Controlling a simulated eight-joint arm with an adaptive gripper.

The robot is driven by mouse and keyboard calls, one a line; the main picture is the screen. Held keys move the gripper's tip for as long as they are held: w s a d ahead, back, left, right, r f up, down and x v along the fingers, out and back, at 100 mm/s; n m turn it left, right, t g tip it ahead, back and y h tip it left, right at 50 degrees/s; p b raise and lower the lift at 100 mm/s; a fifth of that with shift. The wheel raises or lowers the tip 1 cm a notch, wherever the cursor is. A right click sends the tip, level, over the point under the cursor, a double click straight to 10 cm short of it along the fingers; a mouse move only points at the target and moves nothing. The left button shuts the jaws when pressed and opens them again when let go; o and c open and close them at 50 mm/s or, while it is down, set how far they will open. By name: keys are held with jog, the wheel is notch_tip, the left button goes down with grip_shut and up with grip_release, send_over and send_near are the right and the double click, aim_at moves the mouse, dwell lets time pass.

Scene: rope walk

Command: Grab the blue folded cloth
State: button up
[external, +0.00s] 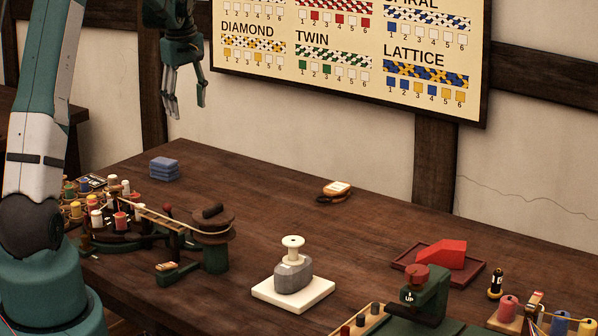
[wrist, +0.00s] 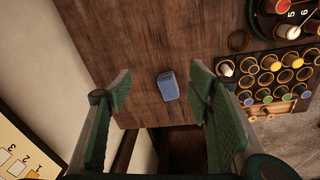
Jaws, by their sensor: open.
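The blue folded cloth (external: 164,169) lies as a small stacked block on the wooden table, toward its back left in the external view. In the wrist view the cloth (wrist: 168,86) shows below and between my fingers, near the table's edge. My gripper (external: 185,108) is open and empty, high above the table. It appears above and a little right of the cloth in the external view. In the wrist view my gripper's (wrist: 160,95) two green fingers stand wide apart, and nothing is between them at their height.
A rack of coloured spools (external: 112,205) and a winding device (external: 213,240) stand in front of the cloth. A grey weight on a white base (external: 292,285), a rope coil (external: 337,191) and a red block on a tray (external: 446,255) lie farther right. The table around the cloth is clear.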

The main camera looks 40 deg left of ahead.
aim_at(170, 161)
jog(key=w+a+f+n, duration=0.1)
jog(key=a+f, duration=0.3)
jog(key=w+a+f+n, duration=0.1)
jog(key=a+f, duration=0.4)
jog(key=w+a+f+n+g, duration=0.1)
jog(key=a+f+n, duration=0.1)
jog(key=a+f, duration=0.3)
jog(key=shift+f+h, duration=0.1)
jog(key=shift+h, duration=0.2)
jog(key=shift+a, duration=0.1)
jog(key=shift+f, duration=1.3)
jog(key=shift+a+f+b, duration=0.1)
jog(key=shift+f+b, duration=0.25)
jog(key=shift+f, duration=2.25)
jog(key=c, duration=1)
